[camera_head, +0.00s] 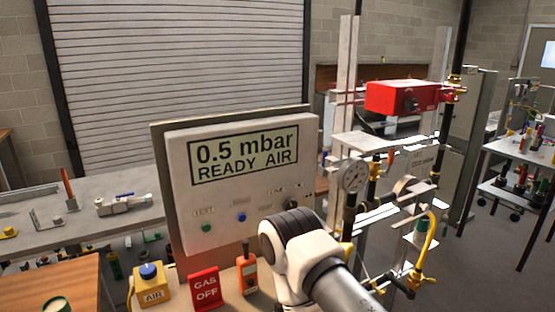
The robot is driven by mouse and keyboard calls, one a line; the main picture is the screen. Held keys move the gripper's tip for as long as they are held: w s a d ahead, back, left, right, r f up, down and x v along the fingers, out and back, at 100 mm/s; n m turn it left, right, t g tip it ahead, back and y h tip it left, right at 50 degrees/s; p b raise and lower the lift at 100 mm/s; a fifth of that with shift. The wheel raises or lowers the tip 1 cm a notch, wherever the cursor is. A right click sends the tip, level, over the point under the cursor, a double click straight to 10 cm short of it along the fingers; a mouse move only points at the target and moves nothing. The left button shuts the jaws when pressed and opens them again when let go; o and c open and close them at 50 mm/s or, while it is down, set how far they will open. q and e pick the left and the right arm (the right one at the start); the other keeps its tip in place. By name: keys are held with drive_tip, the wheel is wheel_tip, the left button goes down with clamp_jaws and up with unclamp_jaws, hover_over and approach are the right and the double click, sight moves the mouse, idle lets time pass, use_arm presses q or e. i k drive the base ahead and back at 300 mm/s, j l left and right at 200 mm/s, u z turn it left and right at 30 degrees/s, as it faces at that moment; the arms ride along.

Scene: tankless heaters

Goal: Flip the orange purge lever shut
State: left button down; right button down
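No part in view is clearly the orange purge lever. A small orange-red upright piece (391,159) shows among the pipework right of the round gauge (354,174), but it is too small to identify. An orange upright stick (67,182) stands on the grey bench at the left. A white and dark arm link of mine covers the lower middle and part of the pipework behind it. Neither gripper shows.
A panel (177,200) reads "0.5 mbar READY AIR". Below it are a yellow AIR button box (151,291), a red GAS OFF sign (205,289) and an orange handheld device (246,273). A red box (396,97) sits on the metal frame. Yellow pipe fittings (429,250) stand right of my arm.

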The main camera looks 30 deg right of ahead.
sight(384, 175)
drive_tip(key=z, duration=1.45)
